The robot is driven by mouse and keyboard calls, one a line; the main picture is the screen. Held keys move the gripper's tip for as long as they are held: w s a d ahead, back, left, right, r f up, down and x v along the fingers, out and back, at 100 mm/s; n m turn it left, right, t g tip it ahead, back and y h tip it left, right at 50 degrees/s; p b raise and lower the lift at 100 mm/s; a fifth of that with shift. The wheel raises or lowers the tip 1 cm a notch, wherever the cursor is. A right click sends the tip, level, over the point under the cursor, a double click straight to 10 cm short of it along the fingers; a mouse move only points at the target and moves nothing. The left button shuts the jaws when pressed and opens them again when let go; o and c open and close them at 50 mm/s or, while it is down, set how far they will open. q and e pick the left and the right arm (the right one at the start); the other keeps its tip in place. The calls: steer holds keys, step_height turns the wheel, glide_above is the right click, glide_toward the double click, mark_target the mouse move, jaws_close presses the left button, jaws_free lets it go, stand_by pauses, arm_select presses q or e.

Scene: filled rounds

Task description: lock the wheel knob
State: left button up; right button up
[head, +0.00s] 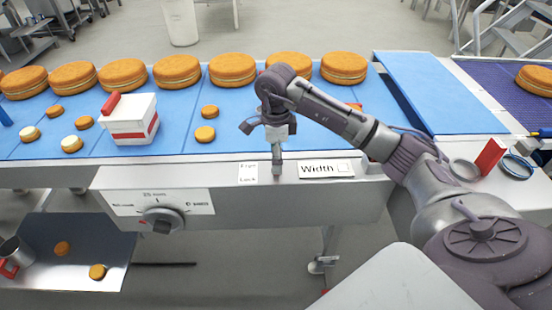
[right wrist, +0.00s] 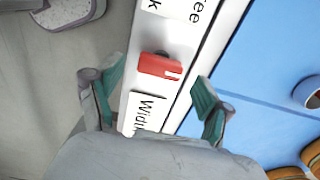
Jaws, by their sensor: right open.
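A front panel (head: 110,203) marked "25 mm" carries a round grey dial knob (head: 163,220). On the conveyor's rail above it are a "Free / Lock" label (head: 248,172) and a "Width" label (head: 327,168). My right gripper (head: 277,172) points down at the rail between these labels. In the right wrist view, a small red lever (right wrist: 160,66) sits between the two labels. My right gripper (right wrist: 157,78) is open there, its teal-lined fingers apart on either side of the lever. I cannot tell which label the lever is set to. My left gripper is not in view.
Large round cakes (head: 232,69) line the back of the blue belt (head: 185,128). A white box with a red handle (head: 129,118) and several small cakes stand on it. A tray (head: 75,245) is lower left.

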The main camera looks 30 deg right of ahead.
steer(key=shift+f, duration=0.95)
steer(key=shift+c, duration=0.2)
steer(key=c, duration=1.1)
